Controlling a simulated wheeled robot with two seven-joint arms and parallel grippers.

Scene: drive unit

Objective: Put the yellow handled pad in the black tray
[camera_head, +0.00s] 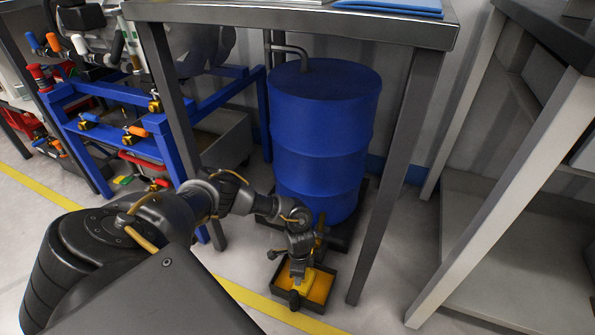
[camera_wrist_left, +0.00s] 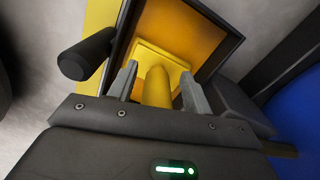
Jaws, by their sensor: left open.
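The yellow handled pad (camera_wrist_left: 155,58) lies flat inside the black tray (camera_wrist_left: 229,50), on its orange-yellow bottom, in the left wrist view. Its rounded yellow handle (camera_wrist_left: 157,88) points back toward my gripper. My left gripper (camera_wrist_left: 160,80) is open, with one finger on each side of the handle and a gap visible beside it. In the head view the black tray (camera_head: 326,296) stands on the floor. My left gripper (camera_head: 301,262) is above it, and part of the yellow pad (camera_head: 301,283) shows below. My right gripper is in neither view.
A blue drum (camera_head: 322,135) stands right behind the tray, under a table (camera_head: 300,14) whose grey leg (camera_head: 393,190) rises to the tray's right. A blue frame (camera_head: 150,120) with clamps is at left. A black cylindrical piece (camera_wrist_left: 86,54) sits by the tray's left edge.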

